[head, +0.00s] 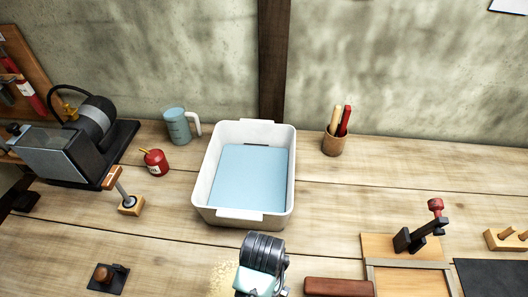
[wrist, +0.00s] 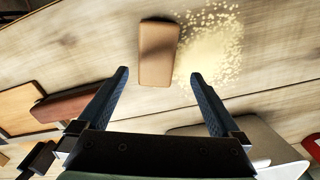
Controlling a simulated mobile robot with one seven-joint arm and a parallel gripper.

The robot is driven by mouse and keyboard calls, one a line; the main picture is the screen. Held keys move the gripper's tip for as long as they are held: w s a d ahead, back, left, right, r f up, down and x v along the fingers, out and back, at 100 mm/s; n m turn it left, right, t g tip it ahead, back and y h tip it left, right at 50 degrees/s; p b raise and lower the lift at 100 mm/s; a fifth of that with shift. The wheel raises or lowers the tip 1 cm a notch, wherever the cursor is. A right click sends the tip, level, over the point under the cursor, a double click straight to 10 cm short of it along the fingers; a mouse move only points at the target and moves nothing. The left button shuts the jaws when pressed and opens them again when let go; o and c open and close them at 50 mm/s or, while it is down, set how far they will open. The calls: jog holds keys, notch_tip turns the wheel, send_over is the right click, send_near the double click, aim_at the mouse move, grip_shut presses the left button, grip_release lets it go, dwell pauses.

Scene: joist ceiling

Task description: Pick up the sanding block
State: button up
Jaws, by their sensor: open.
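A tan block with rounded corners, which looks like the sanding block (wrist: 158,50), lies flat on the wooden bench in the wrist view. A patch of pale sawdust (wrist: 213,45) is right beside it. My gripper (wrist: 156,74) is open and empty, its two dark fingers spread wide. In the wrist view the block shows between and beyond the fingertips, apart from both. How high the fingers are above it I cannot tell. I do not see the block in the head view, where my arm stands at the bottom middle.
A white tray (head: 202,196) with a blue bottom stands behind my arm. A reddish-brown block (head: 338,287) lies to the right, near a wooden fixture with a red-knobbed clamp (head: 425,230). A dark pad with a brown knob (head: 107,277) is at left. Bench between pad and sawdust is clear.

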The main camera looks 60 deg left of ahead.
jog(key=f, duration=0.1)
jog(key=f+p, duration=0.1)
jog(key=f, duration=0.1)
jog(key=d+f, duration=0.1)
jog(key=f, duration=0.1)
jog(key=shift+s+f, duration=0.2)
jog(key=shift+s, duration=0.05)
jog(key=shift+f, duration=0.45)
jog(key=c, duration=1.4)
